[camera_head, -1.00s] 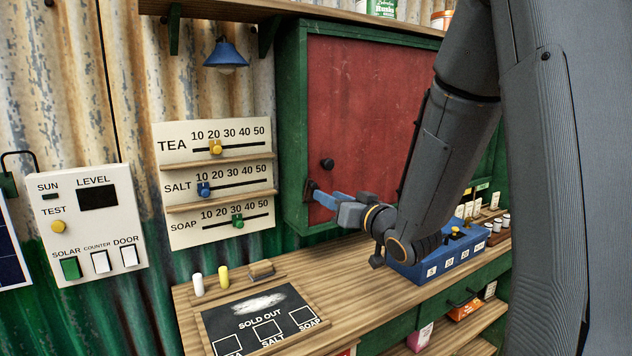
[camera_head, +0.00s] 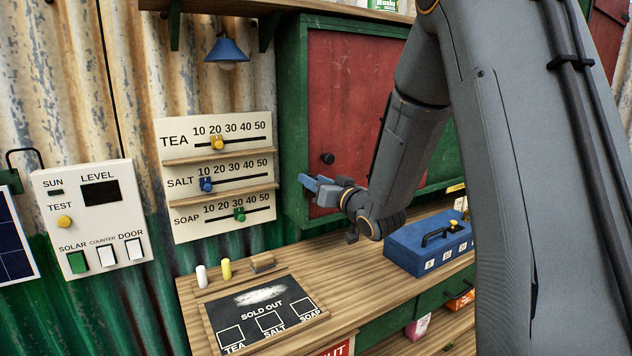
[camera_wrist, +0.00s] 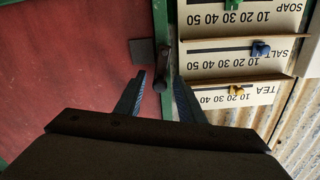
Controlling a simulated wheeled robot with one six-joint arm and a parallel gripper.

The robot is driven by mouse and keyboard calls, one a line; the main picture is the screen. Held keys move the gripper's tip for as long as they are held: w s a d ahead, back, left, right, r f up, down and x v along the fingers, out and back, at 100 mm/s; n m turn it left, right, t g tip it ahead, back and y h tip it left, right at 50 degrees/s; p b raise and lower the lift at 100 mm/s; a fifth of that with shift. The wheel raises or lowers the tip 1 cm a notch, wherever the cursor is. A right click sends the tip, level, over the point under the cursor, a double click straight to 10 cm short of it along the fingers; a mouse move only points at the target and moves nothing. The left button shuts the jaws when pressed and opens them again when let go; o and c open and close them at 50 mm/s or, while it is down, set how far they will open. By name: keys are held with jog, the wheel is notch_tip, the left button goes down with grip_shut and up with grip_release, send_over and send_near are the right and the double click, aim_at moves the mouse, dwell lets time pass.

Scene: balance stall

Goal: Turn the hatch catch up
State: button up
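The hatch catch (camera_wrist: 162,70) is a short dark brown lever on the frame, beside a small grey plate (camera_wrist: 142,52) on the red panel. In the wrist view, which is upside down, the catch lies lengthwise between the two fingertips. My gripper (camera_head: 308,182) is at the frame's lower left edge; it also shows in the wrist view (camera_wrist: 161,82), with its fingers apart. Contact with the catch cannot be told. In the head view, my gripper hides most of the catch.
The slider board (camera_head: 222,156) with tea, salt and soap rows is just left of the frame. Below are the wooden counter (camera_head: 345,270), a sold-out chalkboard (camera_head: 260,316) and a blue box (camera_head: 420,246). A switch panel (camera_head: 90,215) is further left.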

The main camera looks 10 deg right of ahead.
grip_shut()
jog(key=shift+s+a+n+b, duration=0.1)
jog(key=shift+a+n+b, duration=0.25)
jog(key=shift+n+b, duration=0.6)
jog(key=shift+s+a+r+n+b, duration=0.1)
jog(key=shift+n+b, duration=0.2)
jog(key=shift+n, duration=0.15)
grip_release()
jog(key=b+v, duration=0.1)
jog(key=v, duration=0.6)
jog(key=shift+s+b, duration=0.35)
